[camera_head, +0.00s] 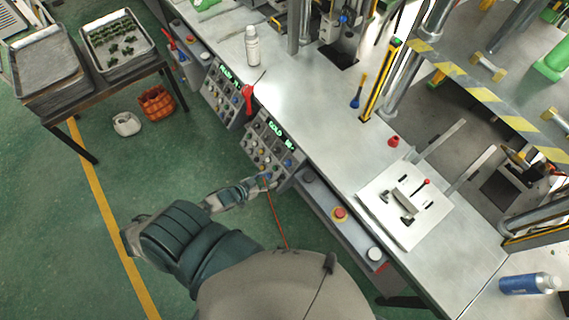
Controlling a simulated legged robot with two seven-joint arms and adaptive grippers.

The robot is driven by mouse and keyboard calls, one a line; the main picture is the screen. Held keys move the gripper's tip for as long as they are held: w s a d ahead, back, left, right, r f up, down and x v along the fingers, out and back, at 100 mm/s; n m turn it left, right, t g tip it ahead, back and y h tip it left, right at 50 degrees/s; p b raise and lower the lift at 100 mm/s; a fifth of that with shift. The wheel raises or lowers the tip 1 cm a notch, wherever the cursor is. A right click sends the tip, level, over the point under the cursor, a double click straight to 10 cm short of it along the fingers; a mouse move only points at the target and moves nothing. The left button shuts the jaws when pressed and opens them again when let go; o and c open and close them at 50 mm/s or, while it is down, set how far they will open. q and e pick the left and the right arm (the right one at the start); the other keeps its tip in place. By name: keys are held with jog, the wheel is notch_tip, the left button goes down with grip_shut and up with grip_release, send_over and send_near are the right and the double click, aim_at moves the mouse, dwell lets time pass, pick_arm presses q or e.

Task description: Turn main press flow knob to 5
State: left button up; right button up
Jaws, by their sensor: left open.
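A control panel (262,146) with a green lit display and several small knobs and buttons is set in the front of the metal bench. A second, similar panel (221,97) sits farther up and left along the bench front. The knob labels are too small to read, so I cannot tell which one is the main press flow knob. My left gripper (266,181) is open, close to the lower edge of the nearer panel. It partly hides that edge, and I cannot tell whether it touches anything. My right gripper is not in view.
The bench (330,125) runs diagonally beside the panels. A red-handled tool (248,97) lies near its edge. A red button (340,213) is right of my gripper. A white plate fixture (404,203) sits on the bench. The green floor at lower left is open.

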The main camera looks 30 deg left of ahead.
pick_arm(q)
jog(key=s+r, duration=0.3)
jog(key=s, duration=0.3)
jog(key=shift+r, duration=0.35)
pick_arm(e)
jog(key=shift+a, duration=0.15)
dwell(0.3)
pick_arm(q)
jog(key=v, duration=1.2)
